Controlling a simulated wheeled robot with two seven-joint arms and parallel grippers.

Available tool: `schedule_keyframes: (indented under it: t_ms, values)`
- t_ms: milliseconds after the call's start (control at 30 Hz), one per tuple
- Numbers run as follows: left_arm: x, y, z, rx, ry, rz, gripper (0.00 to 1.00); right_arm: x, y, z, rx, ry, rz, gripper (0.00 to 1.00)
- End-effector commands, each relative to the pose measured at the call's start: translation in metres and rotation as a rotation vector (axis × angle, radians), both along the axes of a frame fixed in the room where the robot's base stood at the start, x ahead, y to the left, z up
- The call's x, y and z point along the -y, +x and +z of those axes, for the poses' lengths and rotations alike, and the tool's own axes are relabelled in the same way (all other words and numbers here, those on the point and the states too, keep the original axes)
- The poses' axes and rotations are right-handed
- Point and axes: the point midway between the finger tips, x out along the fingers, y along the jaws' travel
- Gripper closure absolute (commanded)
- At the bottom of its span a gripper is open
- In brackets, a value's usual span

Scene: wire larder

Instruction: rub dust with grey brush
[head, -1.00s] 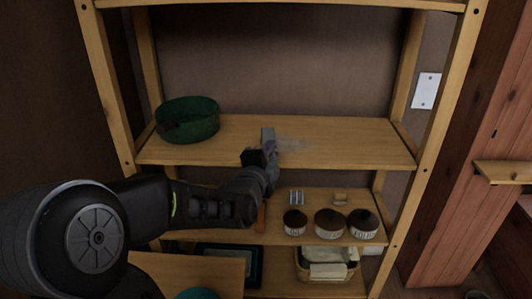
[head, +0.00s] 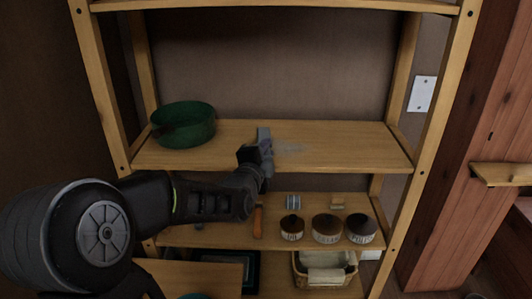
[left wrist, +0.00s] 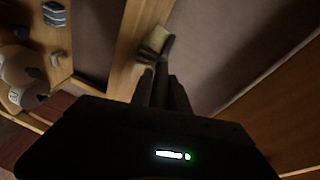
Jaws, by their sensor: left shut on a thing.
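My left gripper (head: 258,168) reaches in from the left to the front edge of the middle shelf (head: 350,140). It is shut on the grey brush (head: 264,138), which stands out beyond the fingers at the shelf top. In the left wrist view the brush (left wrist: 153,42) shows pale bristles past the dark fingertips (left wrist: 164,85). A pale grey dust patch (head: 291,150) lies on the shelf just right of the brush. I cannot tell whether the bristles touch the shelf or the dust. My right gripper is not in view.
A green round bin (head: 183,125) stands on the left of the same shelf; its right side is clear. The shelf below holds three lidded jars (head: 327,230), an orange-handled thing (head: 257,221) and small items. A basket (head: 325,270) is lower. Posts (head: 95,90) bound the rack.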

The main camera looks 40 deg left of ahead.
Motion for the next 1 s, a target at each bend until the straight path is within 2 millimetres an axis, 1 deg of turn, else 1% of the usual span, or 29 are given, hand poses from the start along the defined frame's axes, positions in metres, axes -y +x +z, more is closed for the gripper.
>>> schedule_keyframes:
  t_ms: [200, 567, 833, 1000]
  values:
    - [-0.010, 0.010, -0.002, 0.000, 0.001, -0.001, 1.00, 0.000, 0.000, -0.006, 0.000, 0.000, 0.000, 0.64]
    - [-0.012, 0.012, -0.001, -0.001, 0.000, 0.000, 1.00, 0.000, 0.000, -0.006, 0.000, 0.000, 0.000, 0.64]
    - [-0.023, 0.023, -0.002, -0.001, 0.000, 0.000, 1.00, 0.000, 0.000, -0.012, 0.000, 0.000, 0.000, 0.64]
    - [-0.026, 0.026, -0.001, 0.000, 0.001, 0.000, 1.00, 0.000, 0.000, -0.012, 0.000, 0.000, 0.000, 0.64]
